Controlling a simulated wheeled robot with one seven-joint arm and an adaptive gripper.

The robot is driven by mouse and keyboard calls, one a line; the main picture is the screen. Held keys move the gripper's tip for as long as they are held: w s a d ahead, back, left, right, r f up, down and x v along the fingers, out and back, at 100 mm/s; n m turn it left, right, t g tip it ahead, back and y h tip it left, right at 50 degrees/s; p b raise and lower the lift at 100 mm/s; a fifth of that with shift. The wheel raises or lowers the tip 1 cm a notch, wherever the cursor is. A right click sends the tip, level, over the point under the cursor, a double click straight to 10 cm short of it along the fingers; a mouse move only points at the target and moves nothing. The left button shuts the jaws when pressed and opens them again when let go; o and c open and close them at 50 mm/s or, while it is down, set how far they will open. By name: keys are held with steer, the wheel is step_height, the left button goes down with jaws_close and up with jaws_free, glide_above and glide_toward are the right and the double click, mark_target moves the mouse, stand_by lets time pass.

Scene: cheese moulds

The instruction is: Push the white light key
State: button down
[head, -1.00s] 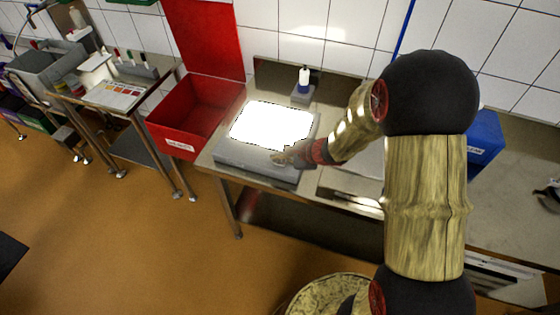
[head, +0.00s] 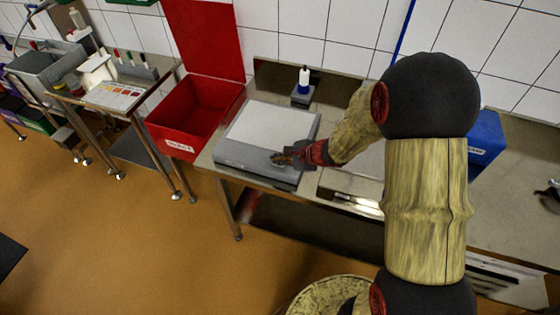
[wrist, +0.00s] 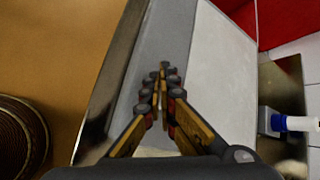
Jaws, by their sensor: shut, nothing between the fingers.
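A grey light box with a flat pale panel (head: 265,124) lies on the steel table, and the panel is unlit. It also shows in the wrist view (wrist: 218,75). In the wrist view my gripper (wrist: 164,68) is shut and empty, fingertips together over the grey strip. I cannot make out the white light key; the fingers may hide it. Whether the tips touch the strip is not clear.
A red bin (head: 190,118) stands left of the box. A blue bin (head: 486,138) is at the right, behind my arm. A tiled wall closes the back.

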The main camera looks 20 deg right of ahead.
steer(key=shift+r+p, duration=0.4)
steer(key=shift+r, duration=0.35)
step_height(320, 180, up, 6)
steer(key=p, duration=0.3)
steer(key=shift+p, duration=0.4)
stand_by(0.3)
